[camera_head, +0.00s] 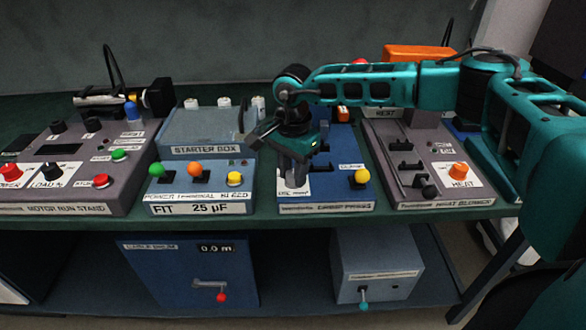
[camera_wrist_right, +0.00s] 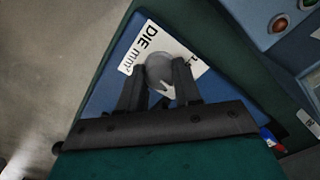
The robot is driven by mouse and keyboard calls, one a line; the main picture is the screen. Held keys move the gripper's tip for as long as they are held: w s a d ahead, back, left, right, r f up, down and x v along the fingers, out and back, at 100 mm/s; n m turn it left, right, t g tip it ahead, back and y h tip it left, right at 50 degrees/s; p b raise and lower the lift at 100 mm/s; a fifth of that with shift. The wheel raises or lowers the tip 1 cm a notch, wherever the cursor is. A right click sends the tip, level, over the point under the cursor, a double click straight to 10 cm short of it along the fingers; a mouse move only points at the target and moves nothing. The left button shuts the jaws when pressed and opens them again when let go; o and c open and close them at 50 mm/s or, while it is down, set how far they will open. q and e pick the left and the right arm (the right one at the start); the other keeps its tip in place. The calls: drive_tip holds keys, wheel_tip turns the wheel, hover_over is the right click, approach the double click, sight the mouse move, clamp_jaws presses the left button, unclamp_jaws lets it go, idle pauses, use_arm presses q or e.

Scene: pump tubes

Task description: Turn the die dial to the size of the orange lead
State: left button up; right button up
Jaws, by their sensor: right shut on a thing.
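The die dial (camera_wrist_right: 159,70) is a grey round knob on a white label reading "DIE mm²" in the right wrist view. It sits on the blue crimp press (camera_head: 326,192), in the middle of the bench in the head view. My right gripper (camera_wrist_right: 156,80) points down over the label, its two dark fingers shut on the knob from either side. In the head view my right gripper (camera_head: 296,178) hides most of the dial and its label. I cannot read the dial's setting. I cannot make out an orange lead for certain. My left gripper is not in view.
The grey starter box (camera_head: 207,150) stands left of the press, with the motor run stand (camera_head: 60,210) beyond it. The heat blower (camera_head: 432,170) stands close on the right. A cable drum (camera_head: 190,270) and a grey box (camera_head: 376,264) sit on the lower shelf.

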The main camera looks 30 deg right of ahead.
drive_tip(key=m, duration=0.3)
drive_tip(key=shift+p, duration=0.35)
drive_tip(key=m, duration=0.3)
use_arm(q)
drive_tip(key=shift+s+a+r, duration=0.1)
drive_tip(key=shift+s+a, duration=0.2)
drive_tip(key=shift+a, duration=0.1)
use_arm(e)
drive_tip(key=shift+m, duration=0.6)
use_arm(q)
drive_tip(key=shift+p, duration=0.3)
use_arm(e)
drive_tip(key=o, duration=1)
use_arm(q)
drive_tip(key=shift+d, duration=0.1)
use_arm(e)
drive_tip(key=shift+o, duration=0.2)
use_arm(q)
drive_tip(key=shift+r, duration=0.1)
use_arm(e)
drive_tip(key=shift+r, duration=0.1)
